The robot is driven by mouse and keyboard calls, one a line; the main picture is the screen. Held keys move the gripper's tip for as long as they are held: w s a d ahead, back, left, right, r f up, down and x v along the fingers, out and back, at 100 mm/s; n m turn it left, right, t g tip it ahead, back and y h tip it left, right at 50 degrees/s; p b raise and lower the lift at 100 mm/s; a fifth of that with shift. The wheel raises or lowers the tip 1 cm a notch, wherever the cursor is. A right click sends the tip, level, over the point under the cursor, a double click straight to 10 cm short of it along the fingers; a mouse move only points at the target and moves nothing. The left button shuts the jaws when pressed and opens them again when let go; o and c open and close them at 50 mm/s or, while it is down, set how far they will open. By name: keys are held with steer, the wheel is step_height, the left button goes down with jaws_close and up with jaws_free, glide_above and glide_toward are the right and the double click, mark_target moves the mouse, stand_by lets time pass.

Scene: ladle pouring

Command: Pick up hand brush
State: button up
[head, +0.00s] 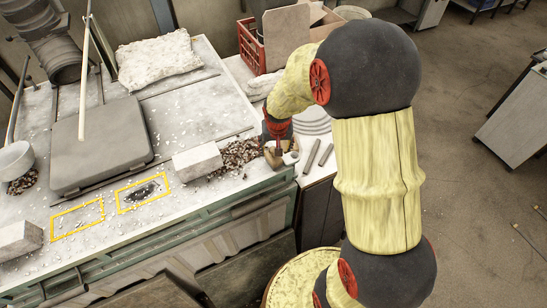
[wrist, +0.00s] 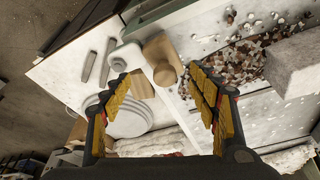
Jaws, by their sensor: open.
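A wooden piece with a rounded knob, which looks like the hand brush (wrist: 161,50), lies on the worktop near its edge. In the wrist view it is just beyond and between my fingertips. In the head view the wooden piece (head: 273,159) shows partly under my gripper (head: 278,138), which points down over it. My gripper (wrist: 160,82) is open, with one yellow-padded finger on each side, and I see nothing held in it. I cannot tell whether the fingers touch the brush. Its bristles are not visible.
A white object (wrist: 126,56) lies close beside the brush, with two grey bars (wrist: 98,62) farther left. Stacked pale plates (wrist: 128,122) sit near my left finger. Brown and white debris (head: 238,155) and a pale block (head: 198,162) lie on the other side. A red crate (head: 250,48) stands behind.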

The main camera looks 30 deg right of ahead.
mark_target(274, 157)
steer(key=p+x, duration=0.1)
steer(key=x, duration=0.3)
steer(key=shift+w, duration=0.15)
steer(key=shift+c, duration=0.4)
steer(key=shift+s+f, duration=0.15)
steer(key=shift+s, duration=0.05)
jaws_close()
